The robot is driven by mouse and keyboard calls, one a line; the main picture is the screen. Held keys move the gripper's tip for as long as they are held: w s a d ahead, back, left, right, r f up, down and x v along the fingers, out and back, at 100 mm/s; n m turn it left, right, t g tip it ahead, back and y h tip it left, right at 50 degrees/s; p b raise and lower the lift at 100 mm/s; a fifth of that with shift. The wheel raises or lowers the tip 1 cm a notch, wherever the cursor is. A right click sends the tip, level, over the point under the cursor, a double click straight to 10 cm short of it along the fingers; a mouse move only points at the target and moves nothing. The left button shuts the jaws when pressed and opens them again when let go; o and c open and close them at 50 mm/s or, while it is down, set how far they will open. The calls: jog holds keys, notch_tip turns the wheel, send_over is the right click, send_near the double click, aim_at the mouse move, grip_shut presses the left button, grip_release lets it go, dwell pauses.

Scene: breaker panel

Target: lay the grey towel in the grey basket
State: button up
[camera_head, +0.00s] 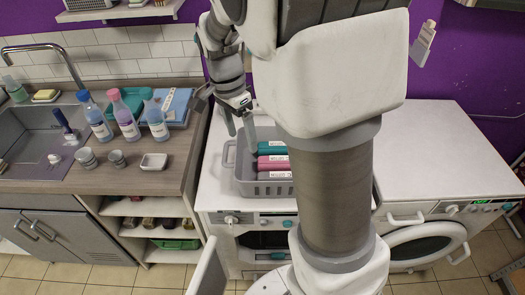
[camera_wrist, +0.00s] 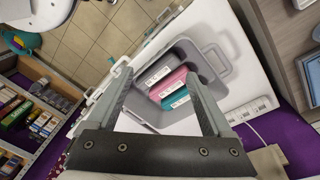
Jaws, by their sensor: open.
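The grey basket (camera_head: 246,178) stands on the white counter, partly hidden behind my own body. In it lie rolled or folded towels with white labels: teal (camera_head: 273,146), pink (camera_head: 272,163) and one that looks grey (camera_head: 274,175). In the wrist view the basket (camera_wrist: 220,52) shows the grey towel (camera_wrist: 152,76), the pink towel (camera_wrist: 170,84) and the teal towel (camera_wrist: 175,97) side by side. My gripper (camera_head: 242,135) is open and empty above the basket's left part; in the wrist view its fingers (camera_wrist: 153,70) stand apart with nothing between them.
Left is a wooden counter with a sink (camera_head: 28,140), several bottles (camera_head: 127,117), a teal tray (camera_head: 177,115), cups and a small white dish (camera_head: 153,161). White machines stand under the white counter (camera_head: 440,150), which is clear at right. A power strip (camera_wrist: 250,109) lies near the basket.

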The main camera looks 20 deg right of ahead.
jog(key=s+a+r+n+t, duration=0.1)
jog(key=s+r+n+t, duration=0.2)
jog(key=s+r+n, duration=0.2)
jog(key=s+r+n+t+y, duration=0.1)
jog(key=s+r+n+t, duration=0.2)
jog(key=s+n, duration=0.6)
notch_tip(320, 180, up, 2)
jog(key=shift+s+a+r, duration=0.15)
jog(key=shift+s+a, duration=0.2)
jog(key=shift+s, duration=0.9)
jog(key=c, duration=0.6)
jog(key=shift+o, duration=0.2)
jog(key=shift+s+a, duration=0.1)
jog(key=shift+s, duration=0.05)
